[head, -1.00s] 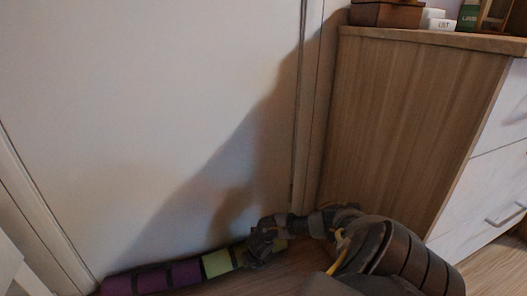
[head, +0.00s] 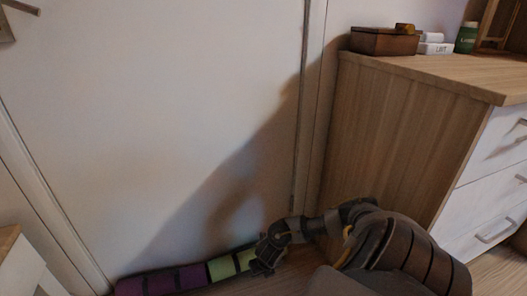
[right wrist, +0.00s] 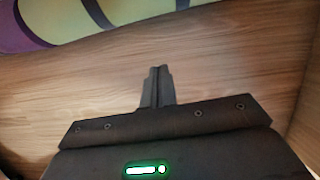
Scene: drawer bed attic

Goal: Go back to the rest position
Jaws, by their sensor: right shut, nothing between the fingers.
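My right arm comes in from the lower right of the head view, and its gripper (head: 262,262) is low over the wooden floor, close to the end of a rolled purple and green bundle (head: 185,278). In the right wrist view my right gripper (right wrist: 158,72) has its two fingers together with nothing between them. The bundle also shows along the top left of that view (right wrist: 125,14), apart from the fingertips, with bare floor between. My left gripper is not in view.
A wooden dresser (head: 385,140) with white drawers stands at the right, close to my right arm. A wooden box (head: 384,41), white blocks and a green can stand on it. A pale wall panel or door (head: 150,120) rises behind the bundle. A white piece of furniture (head: 22,270) is at the lower left.

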